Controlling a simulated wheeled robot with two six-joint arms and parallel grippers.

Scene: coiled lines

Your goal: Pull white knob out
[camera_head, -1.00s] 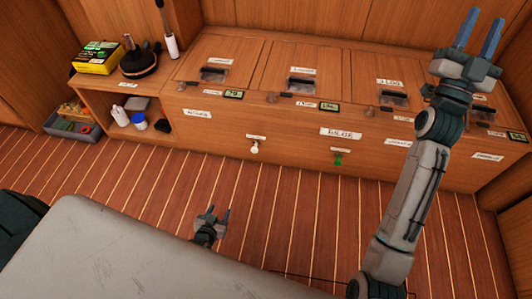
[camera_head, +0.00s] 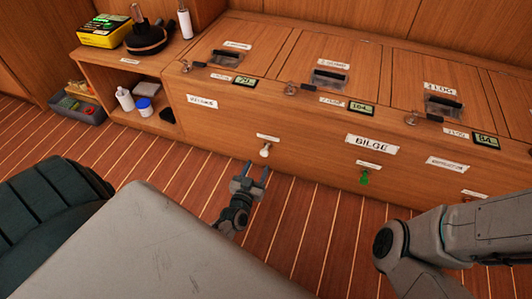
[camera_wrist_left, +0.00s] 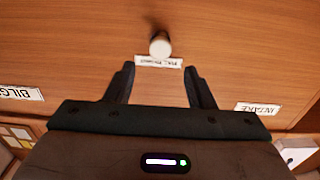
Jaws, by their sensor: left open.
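The white knob (camera_head: 265,151) sticks out of the front of the wooden cabinet (camera_head: 230,120), just under a small white label (camera_head: 268,138). My left gripper (camera_head: 257,168) is open and empty, just below and in front of the knob, its fingers pointing at the cabinet front. In the left wrist view the knob (camera_wrist_left: 160,46) lies beyond the open fingers (camera_wrist_left: 160,78), about in line with the gap between them. The fingers do not appear to touch it. My right arm shows at the lower right, but its gripper is out of view.
A green knob (camera_head: 364,177) sits to the right, below the BILGE label (camera_head: 372,144). A shelf at left holds a white bottle (camera_head: 125,99) and a blue-and-white jar (camera_head: 144,107). A grey bin (camera_head: 80,101) stands on the striped floor (camera_head: 180,165).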

